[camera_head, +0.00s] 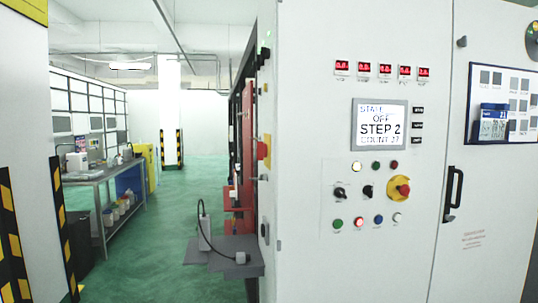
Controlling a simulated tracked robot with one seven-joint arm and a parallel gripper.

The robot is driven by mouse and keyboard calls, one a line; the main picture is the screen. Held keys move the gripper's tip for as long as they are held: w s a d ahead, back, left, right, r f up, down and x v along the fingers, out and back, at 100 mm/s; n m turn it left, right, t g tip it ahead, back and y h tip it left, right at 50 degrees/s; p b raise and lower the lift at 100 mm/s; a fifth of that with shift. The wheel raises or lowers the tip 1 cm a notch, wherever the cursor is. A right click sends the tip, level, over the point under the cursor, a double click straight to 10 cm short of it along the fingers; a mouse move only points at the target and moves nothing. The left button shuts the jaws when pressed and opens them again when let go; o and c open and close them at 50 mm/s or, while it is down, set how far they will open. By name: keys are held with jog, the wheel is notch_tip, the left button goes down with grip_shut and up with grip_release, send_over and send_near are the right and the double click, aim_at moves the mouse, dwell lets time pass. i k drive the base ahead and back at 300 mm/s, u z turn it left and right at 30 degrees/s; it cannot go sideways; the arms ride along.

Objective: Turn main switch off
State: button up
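A white control cabinet (310,250) fills the right half of the view. A red knob on a yellow round base (401,187) sits on the control panel. Two black selector knobs (340,193) are left of it. My gripper is not in view.
A black door handle (453,194) stands out from the cabinet. A grey shelf (225,256) juts from its left side. A long workbench (95,178) stands at left. Striped posts (62,225) are near left. Green floor (165,255) is open between them.

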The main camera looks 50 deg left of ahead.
aim_at(261, 150)
jog(key=u, duration=2.15)
jog(key=i, duration=0.95)
jog(key=z, duration=0.05)
jog(key=k, duration=0.85)
jog(key=u, duration=0.1)
jog(key=i, duration=0.25)
jog(key=u, duration=0.05)
